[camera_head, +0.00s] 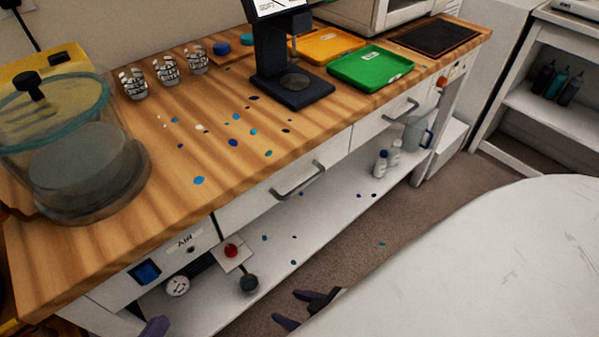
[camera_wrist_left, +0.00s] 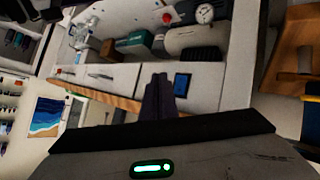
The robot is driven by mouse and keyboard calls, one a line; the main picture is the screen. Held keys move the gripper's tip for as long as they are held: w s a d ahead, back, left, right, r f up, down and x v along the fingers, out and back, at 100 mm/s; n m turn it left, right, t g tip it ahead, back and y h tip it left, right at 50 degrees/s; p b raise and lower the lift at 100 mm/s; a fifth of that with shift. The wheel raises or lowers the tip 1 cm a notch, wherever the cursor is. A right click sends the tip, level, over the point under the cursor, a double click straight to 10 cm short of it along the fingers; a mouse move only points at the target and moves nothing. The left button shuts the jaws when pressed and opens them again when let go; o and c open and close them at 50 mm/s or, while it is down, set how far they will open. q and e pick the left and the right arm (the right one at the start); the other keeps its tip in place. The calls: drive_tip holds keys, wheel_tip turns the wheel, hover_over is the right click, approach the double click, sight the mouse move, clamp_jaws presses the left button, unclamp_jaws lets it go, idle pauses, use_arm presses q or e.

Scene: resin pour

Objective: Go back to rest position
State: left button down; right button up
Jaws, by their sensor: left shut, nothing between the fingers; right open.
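My left gripper (camera_head: 155,328) shows only as a dark purple tip at the bottom edge of the head view, in front of the bench. In the left wrist view its fingers (camera_wrist_left: 160,97) are together with nothing between them, in front of the white cabinet front. My right gripper (camera_head: 289,306) is at the bottom middle of the head view, with its two dark fingers apart and empty. It is in front of the lower shelf, clear of the bench.
The wooden bench (camera_head: 110,215) holds a glass vacuum chamber (camera_head: 85,165), patterned cups (camera_head: 167,70), a black scale (camera_head: 291,88), a green tray (camera_head: 371,67) and an orange tray (camera_head: 326,45). Bottles (camera_head: 381,164) stand on the lower shelf. A white rounded surface (camera_head: 480,265) fills the lower right.

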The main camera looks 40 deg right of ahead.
idle(0.4)
use_arm(q)
drive_tip(key=s+a+f+y, duration=0.1)
drive_tip(key=a+f, duration=0.3)
drive_tip(key=f, duration=0.6)
drive_tip(key=s+a+f+y, duration=0.2)
drive_tip(key=a+f+y, duration=0.1)
drive_tip(key=f, duration=0.8)
drive_tip(key=shift+a+n+y, duration=0.4)
drive_tip(key=shift+a, duration=0.45)
drive_tip(key=shift+s, duration=0.1)
